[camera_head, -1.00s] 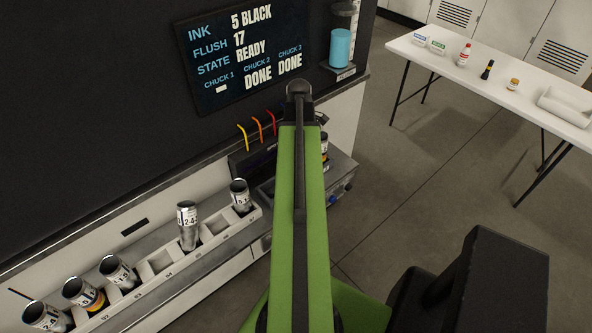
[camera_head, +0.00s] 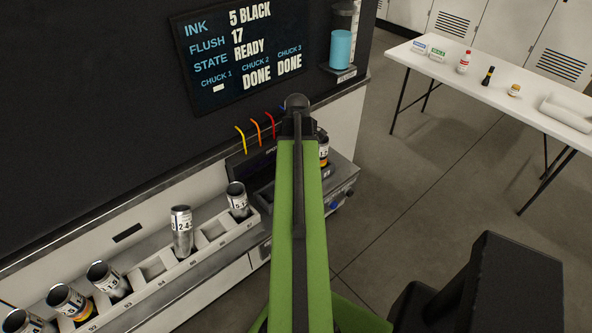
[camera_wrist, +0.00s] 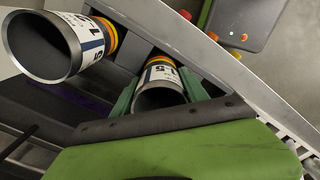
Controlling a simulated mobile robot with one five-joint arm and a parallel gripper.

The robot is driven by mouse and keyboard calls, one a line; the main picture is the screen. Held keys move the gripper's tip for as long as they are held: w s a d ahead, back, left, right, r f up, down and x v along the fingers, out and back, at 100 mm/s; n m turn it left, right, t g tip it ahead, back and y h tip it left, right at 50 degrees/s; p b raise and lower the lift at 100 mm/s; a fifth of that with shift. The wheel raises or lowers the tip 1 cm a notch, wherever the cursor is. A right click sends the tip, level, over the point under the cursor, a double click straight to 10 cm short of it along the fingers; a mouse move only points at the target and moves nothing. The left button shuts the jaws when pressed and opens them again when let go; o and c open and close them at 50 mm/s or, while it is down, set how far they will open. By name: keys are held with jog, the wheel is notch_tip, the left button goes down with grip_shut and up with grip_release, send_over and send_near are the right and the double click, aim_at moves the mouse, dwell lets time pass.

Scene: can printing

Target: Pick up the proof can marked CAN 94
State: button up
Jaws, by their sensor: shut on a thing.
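In the wrist view my gripper (camera_wrist: 160,92) is shut on a silver can (camera_wrist: 160,74) with a white label and an orange band, its open mouth facing the camera. The label is only partly readable, and I cannot read CAN 94 on it. A second open-mouthed can (camera_wrist: 92,36), with a white label and yellow-orange bands, is beside it on the left, apart from the fingers. In the head view my green arm hides the gripper. A can (camera_head: 323,150) with a white label and orange band shows just right of the arm, by the machine.
A rack (camera_head: 160,266) along the dark wall holds several tilted silver cans and has empty slots. A screen (camera_head: 240,55) reads READY, with chucks 2 and 3 DONE. A white table (camera_head: 480,85) with bottles and a tray stands at the right. Open floor lies between.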

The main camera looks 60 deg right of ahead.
jog(key=shift+c, duration=0.9)
jog(key=shift+r, duration=0.1)
